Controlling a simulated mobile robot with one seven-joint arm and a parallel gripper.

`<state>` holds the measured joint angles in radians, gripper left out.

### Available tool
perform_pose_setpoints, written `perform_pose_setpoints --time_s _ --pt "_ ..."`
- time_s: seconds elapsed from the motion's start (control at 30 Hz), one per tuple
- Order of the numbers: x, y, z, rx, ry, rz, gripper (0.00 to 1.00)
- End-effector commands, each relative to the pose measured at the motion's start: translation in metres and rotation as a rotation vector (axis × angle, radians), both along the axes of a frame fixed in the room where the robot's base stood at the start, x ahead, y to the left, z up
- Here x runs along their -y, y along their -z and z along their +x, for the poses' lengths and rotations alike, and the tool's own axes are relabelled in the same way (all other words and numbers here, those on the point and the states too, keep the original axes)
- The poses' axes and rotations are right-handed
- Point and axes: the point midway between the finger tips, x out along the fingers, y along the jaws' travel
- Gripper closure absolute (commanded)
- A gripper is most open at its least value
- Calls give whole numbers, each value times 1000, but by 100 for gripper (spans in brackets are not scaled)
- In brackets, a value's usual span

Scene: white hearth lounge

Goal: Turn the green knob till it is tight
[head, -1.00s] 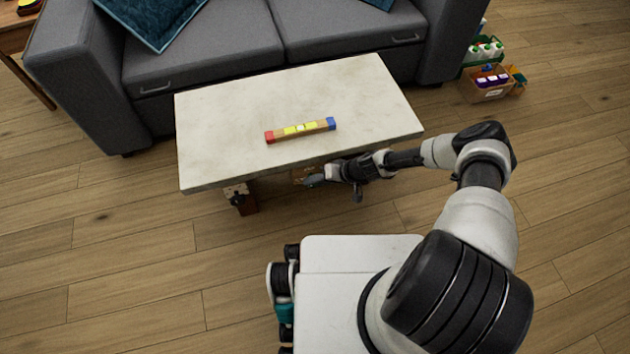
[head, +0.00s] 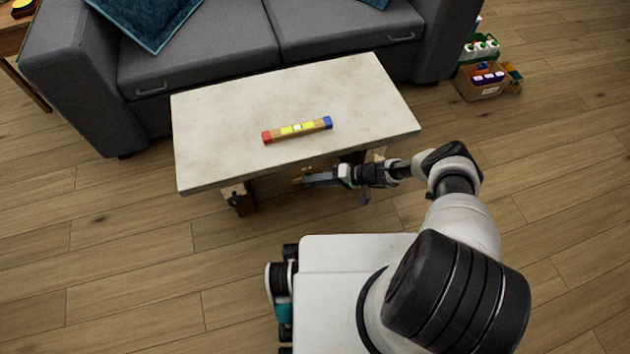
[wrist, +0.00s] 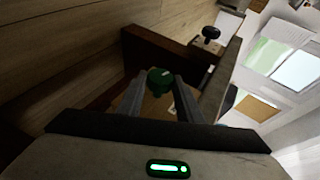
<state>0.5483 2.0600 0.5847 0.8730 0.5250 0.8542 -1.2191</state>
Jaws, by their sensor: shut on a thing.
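The green knob (wrist: 160,76) shows in the wrist view, with a pale mark on its face. It sits between the two fingertips of my gripper (wrist: 160,92), which is shut on it. In the head view my gripper (head: 308,180) reaches in under the front edge of the table (head: 215,120), and the green knob cannot be made out there. How tight the knob is cannot be told.
A wooden bar with red and blue ends (head: 298,130) lies on the tabletop. A black knob (wrist: 211,33) sits on a wooden block by another leg. A grey sofa (head: 200,50) stands behind the table. The floor in front is clear.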

Motion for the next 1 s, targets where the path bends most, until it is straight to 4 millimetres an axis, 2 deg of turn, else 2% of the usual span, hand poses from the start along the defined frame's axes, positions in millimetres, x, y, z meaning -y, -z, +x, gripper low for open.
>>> perform_pose_setpoints --time_s 0.23,0.27,0.33,0.37,0.73,0.87,1.0 --pt "0 0 1 0 2 0 90" --pt "-1 0 1 0 2 0 63" --pt "0 0 1 0 2 -1 51" --pt "0 0 1 0 2 -1 49" --pt "5 -3 0 0 2 -1 49" --pt "22 -13 -3 0 3 -2 49" --pt "51 -29 -7 1 5 -2 49"
